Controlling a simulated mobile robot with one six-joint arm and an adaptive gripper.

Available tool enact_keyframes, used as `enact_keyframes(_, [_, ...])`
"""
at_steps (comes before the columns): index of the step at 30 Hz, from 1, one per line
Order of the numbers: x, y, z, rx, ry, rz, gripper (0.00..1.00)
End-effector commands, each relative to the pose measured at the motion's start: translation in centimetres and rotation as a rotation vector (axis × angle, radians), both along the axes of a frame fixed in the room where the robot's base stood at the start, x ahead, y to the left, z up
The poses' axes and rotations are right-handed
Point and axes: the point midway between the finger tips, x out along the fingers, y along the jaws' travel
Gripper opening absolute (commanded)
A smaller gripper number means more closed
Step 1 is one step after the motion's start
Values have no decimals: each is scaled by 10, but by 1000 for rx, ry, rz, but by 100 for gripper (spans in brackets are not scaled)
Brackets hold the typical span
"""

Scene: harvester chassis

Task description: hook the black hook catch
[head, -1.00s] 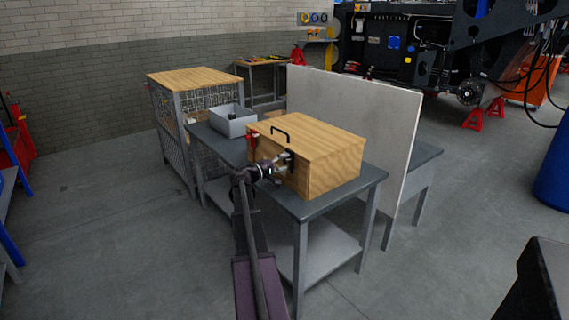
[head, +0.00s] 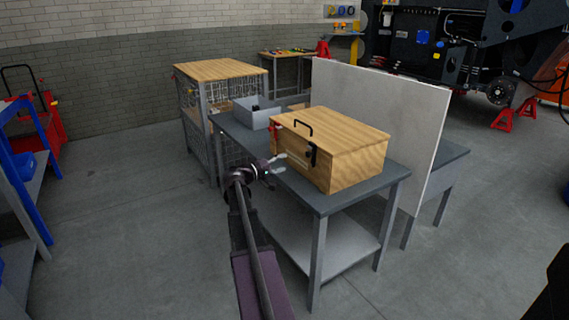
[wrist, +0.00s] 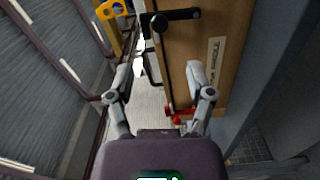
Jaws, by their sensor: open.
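A wooden box (head: 338,160) with a black lid handle (head: 303,128) stands on the workbench. The black hook catch (head: 312,154) is on the box's front face, near the right corner. It also shows at the top of the wrist view (wrist: 172,18), as a black bar with a round knob. I cannot tell whether it is hooked. A red catch (head: 275,132) sits on the same face, further left; it shows low in the wrist view (wrist: 180,115). My gripper (head: 280,163) is open and empty, in front of the box and apart from the black catch.
The box stands on a dark grey workbench (head: 340,201). A grey bin (head: 258,114) stands behind the box to the left. A pale upright panel (head: 385,115) rises along the bench's far side. A mesh cage (head: 217,70) is at the back left.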

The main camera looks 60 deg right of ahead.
Motion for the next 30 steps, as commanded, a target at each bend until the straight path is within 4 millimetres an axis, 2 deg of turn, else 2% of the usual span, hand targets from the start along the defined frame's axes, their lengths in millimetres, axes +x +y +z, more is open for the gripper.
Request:
enact_keyframes(5, [0,0,0,0,0,0,68])
enact_keyframes(8, [0,0,0,0,-2,-1,45])
enact_keyframes(12, [-5,-4,-1,13,-35,-8,3])
enact_keyframes(13, [-7,-5,-1,17,-49,-12,0])
enact_keyframes(20, [-35,-24,-11,89,-278,-77,0])
enact_keyframes(30, [-88,-51,-36,217,-836,-311,0])
